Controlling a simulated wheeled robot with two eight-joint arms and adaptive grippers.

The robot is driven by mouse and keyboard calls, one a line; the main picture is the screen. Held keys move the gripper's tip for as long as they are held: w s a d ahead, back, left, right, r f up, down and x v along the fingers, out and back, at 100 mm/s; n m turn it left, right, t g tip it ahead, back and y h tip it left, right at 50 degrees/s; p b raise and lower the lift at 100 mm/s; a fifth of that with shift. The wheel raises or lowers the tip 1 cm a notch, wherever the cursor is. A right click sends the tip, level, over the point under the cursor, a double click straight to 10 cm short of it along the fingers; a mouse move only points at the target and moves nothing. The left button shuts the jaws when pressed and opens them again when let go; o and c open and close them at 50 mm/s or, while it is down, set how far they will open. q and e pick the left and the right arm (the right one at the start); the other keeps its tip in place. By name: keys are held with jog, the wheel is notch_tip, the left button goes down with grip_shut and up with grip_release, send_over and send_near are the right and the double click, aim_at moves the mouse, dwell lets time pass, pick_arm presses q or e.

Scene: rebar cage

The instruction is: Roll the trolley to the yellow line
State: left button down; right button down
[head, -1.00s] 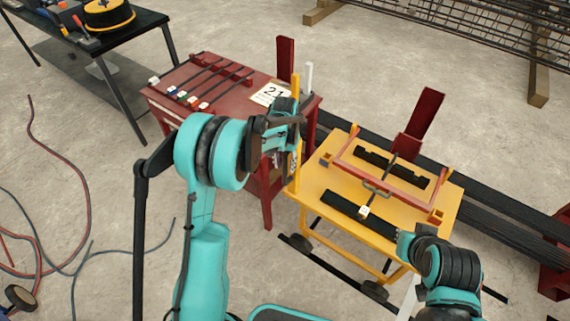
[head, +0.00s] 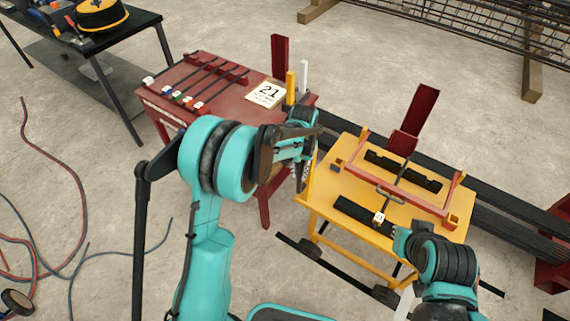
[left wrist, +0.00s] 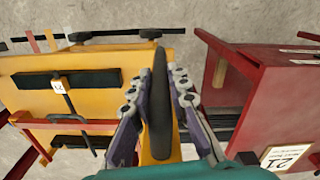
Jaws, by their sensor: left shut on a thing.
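The yellow trolley (head: 330,200) stands at the right of the head view, with wheels (head: 385,295) below its top; it also shows in the left wrist view (left wrist: 25,95). My left gripper (head: 308,140) is at its left end, shut on the trolley's upright handle; the dark grip (left wrist: 160,95) lies between its fingers in the left wrist view. The yellow line (left wrist: 51,43) is a short floor strip between a reddish and a white strip, left of the wheels there. In the head view I cannot make it out. My right gripper (head: 402,242) is by the trolley's near right corner; its fingers are unclear.
A red table (head: 225,90) with bars and a "21" card (head: 266,94) stands just left of the trolley. A red frame (head: 400,190) and black blocks lie on the trolley. Dark rails (head: 515,235) lie behind it. Hoses (head: 60,170) lie on the floor at left.

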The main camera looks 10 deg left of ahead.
pick_arm(q)
jog(key=s+d, duration=0.5)
jog(key=d, duration=0.8)
jog(key=s+d, duration=0.4)
jog(key=d, duration=0.9)
jog(key=shift+s+d, duration=0.35)
jog(key=shift+s, duration=0.05)
jog(key=c, duration=1.4)
grip_release()
jog(key=shift+c, duration=0.2)
notch_tip(320, 180, up, 12)
